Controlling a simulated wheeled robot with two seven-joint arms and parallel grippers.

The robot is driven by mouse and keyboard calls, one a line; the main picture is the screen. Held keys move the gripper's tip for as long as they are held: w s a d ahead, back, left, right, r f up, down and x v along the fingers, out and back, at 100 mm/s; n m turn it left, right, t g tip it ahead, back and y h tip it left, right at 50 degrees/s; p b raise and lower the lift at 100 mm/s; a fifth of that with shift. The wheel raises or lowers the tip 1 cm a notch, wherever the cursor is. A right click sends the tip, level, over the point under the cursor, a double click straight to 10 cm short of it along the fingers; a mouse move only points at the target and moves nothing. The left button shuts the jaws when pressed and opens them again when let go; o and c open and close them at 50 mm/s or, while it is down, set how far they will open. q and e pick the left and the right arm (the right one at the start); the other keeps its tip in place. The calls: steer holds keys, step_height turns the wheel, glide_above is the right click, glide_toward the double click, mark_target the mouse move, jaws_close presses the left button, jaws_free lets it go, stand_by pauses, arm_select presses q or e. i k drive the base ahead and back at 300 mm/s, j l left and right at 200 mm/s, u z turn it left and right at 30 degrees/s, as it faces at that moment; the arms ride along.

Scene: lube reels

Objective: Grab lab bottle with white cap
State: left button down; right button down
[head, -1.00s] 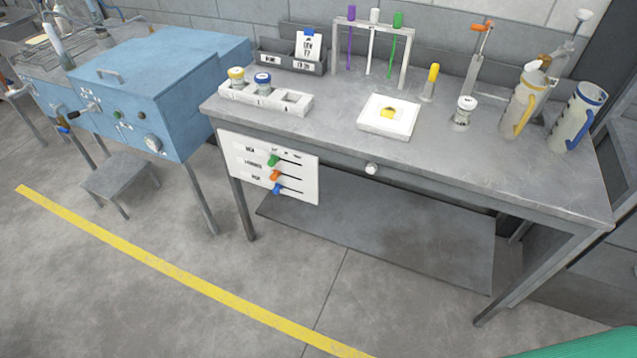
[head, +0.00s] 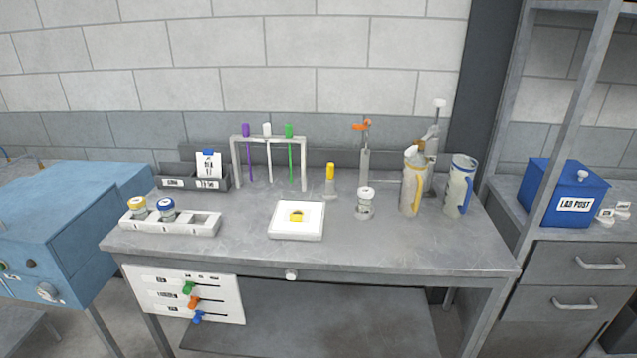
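The lab bottle with a white cap (head: 365,204) stands upright on the grey workbench (head: 400,248), right of the middle. It is a short, pale jar. Two similar jars, one with a yellow cap (head: 138,207) and one with a blue cap (head: 166,209), sit in a white holder (head: 205,224) at the bench's left end. Neither of my grippers shows in the head view.
Close right of the bottle stand a yellow-handled jug (head: 412,182) and a blue-handled jug (head: 460,186). An orange-topped stand (head: 364,158) is behind it. A yellow-capped flask (head: 330,181) and a white square tray (head: 297,235) are left of it. Bare benchtop lies in front.

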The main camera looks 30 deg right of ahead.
mark_target(364, 206)
steer(key=i+j, duration=0.2)
steer(key=i, duration=0.35)
steer(key=i+j, duration=0.2)
steer(key=i, duration=0.3)
steer(key=i+z, duration=0.1)
steer(key=z, duration=0.4)
steer(key=j+z, duration=0.1)
steer(key=z, duration=0.4)
steer(key=i+j+z, duration=0.1)
steer(key=z, duration=0.4)
